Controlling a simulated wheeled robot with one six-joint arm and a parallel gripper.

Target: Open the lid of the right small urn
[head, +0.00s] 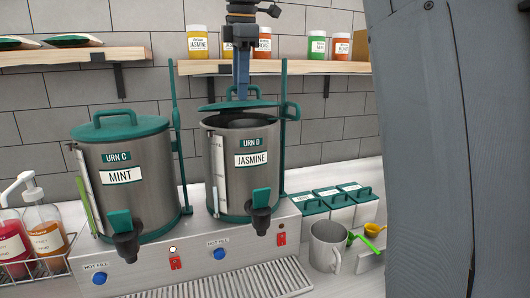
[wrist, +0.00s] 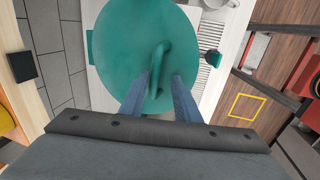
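The right small urn (head: 228,178) is a steel cylinder labelled "URN D" and "JASMINE". Its green lid (head: 215,106) sits slightly above the rim, with a dark gap showing beneath it. My gripper (head: 242,97) points down onto the top of this lid. In the wrist view the round green lid (wrist: 120,45) fills the middle, with its loop handle (wrist: 160,62) between my two fingers (wrist: 159,80). The fingers are apart, one on each side of the handle, with some space visible. The fingertips' contact with the lid is hard to see.
Urn C (head: 130,195), labelled "MINT", stands to the left with its lid down. A green post (head: 283,130) stands at urn D's right. A wooden shelf (head: 215,67) with jars is behind. A metal pitcher (head: 326,245) and green-lidded containers (head: 342,211) stand at right.

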